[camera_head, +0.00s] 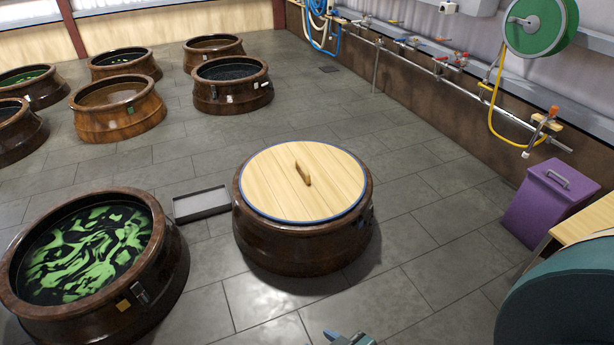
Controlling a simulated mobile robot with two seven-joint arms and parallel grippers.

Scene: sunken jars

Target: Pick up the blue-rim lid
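The blue-rim lid (281,184) is a round pale wooden disc with a blue edge and a short wooden bar handle (303,173) at its middle. It lies flat on top of a brown jar (290,248) in the centre of the head view and covers its mouth. A small blue-grey piece shows at the bottom edge, in front of the jar and apart from the lid. It looks like part of my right gripper, but its fingers are cut off by the frame. My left gripper is not in view. Nothing touches the handle.
An open jar (163,270) with green-streaked dark liquid stands at the left front. A shallow grey tray (201,204) lies between the jars. A purple bin (545,205) stands at the right near the piped wall. Several jars stand behind; the tiled floor is clear around.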

